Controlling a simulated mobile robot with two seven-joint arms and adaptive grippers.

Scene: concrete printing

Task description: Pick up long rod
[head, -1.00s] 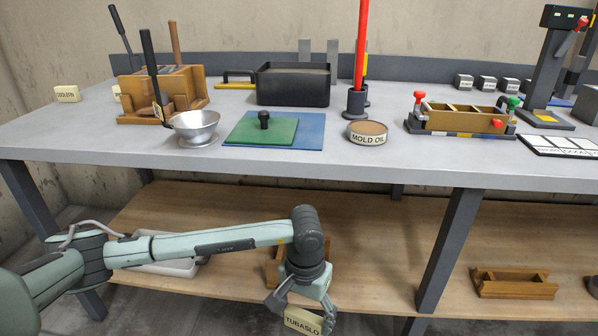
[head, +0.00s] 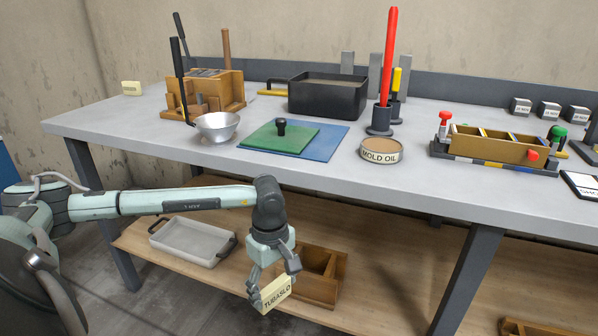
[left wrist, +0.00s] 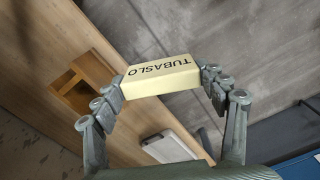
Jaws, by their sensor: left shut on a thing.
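A long red rod (head: 389,62) stands upright in a dark round holder (head: 380,121) toward the back of the bench. A shorter yellow rod (head: 397,78) stands just behind it. Dark bars and a brown one (head: 227,45) rise at the wooden rack on the left. I cannot tell for sure which is the long rod. My left gripper (head: 273,284) is below the bench top's front edge, far from the rods. It is shut on a cream block labelled TUBASLO (head: 279,294). The block (left wrist: 160,78) also shows between the fingers in the left wrist view. My right gripper is not in view.
The bench (head: 200,168) holds a metal bowl (head: 218,127), a green plate (head: 279,139), a black tray (head: 326,98), a mold oil tin (head: 380,150) and a wooden mold (head: 497,144). A grey tray (head: 188,241) and a wooden box (head: 322,275) sit on the lower shelf.

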